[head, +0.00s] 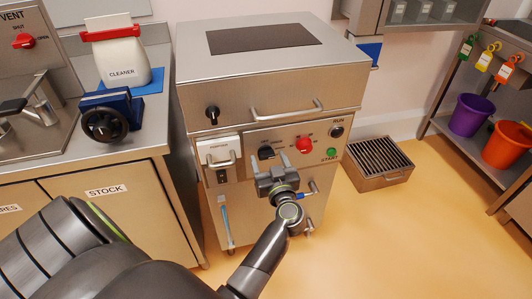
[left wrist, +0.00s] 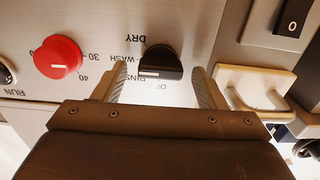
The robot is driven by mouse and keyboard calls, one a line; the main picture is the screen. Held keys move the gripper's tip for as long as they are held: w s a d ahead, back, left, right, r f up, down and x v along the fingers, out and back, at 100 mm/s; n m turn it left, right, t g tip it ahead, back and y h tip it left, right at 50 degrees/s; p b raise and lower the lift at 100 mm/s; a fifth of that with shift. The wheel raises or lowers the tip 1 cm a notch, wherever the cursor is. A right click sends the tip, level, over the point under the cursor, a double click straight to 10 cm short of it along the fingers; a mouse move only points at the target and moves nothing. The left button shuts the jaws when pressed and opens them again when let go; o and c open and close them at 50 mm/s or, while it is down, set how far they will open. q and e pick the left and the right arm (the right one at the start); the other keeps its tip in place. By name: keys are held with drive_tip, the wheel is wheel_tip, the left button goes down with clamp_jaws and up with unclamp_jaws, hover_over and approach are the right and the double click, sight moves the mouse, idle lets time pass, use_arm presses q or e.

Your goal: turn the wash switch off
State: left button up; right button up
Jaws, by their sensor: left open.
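The wash switch is a black rotary knob (head: 266,152) on the steel machine's front panel. In the left wrist view the knob (left wrist: 161,62) is upside down, with DRY, WASH, RINSE and OFF printed around it. Its white line lies roughly level in that view; I cannot tell for certain which word it marks. My left gripper (head: 269,170) is just in front of and below the knob in the head view. Its two fingers (left wrist: 158,78) are open, one on each side of the knob, with gaps visible. My right gripper does not show.
A red knob (head: 304,145) with number marks sits right of the switch, near a green START button (head: 331,153). A white hinged cover with a handle (head: 221,159) is to the left. A long bar handle (head: 287,111) runs above.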

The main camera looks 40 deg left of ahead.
use_arm(q)
drive_tip(key=shift+w+a, duration=0.35)
drive_tip(key=shift+a, duration=0.05)
drive_tip(key=shift+r, duration=0.1)
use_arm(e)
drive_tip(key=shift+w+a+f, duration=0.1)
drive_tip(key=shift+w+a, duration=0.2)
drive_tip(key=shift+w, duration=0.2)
use_arm(q)
drive_tip(key=c, duration=1)
